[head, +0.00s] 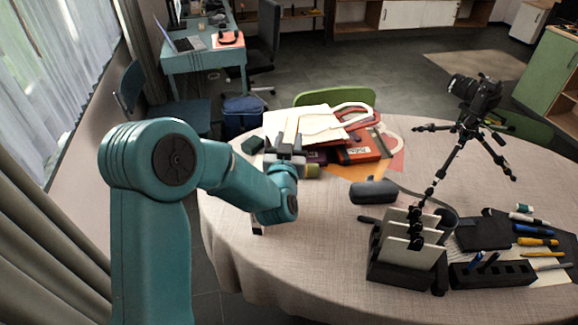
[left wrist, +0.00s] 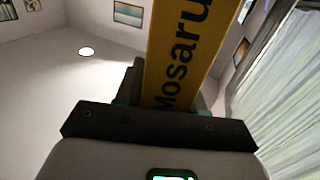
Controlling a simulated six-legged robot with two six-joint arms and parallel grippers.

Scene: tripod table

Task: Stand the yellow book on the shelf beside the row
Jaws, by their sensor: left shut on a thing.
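The yellow book (left wrist: 180,50) fills the upper middle of the left wrist view, with dark letters reading "Mosaru" along it. My left gripper (left wrist: 165,105) is shut on its near end; the book's far end is cut off by the frame. In the head view my left gripper (head: 286,150) is over the far left part of the round table. A small yellow-olive patch (head: 312,171) shows beside it; I cannot tell if that is the book. I cannot make out the shelf's row of books with certainty. My right gripper is not in view.
A black rack with upright white panels (head: 410,250) stands at the front right of the table (head: 300,270). Pens and a black slotted holder (head: 492,274) lie right of it. A camera on a tripod (head: 466,130) stands behind. Folders (head: 315,122) lie at the back. The front left is clear.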

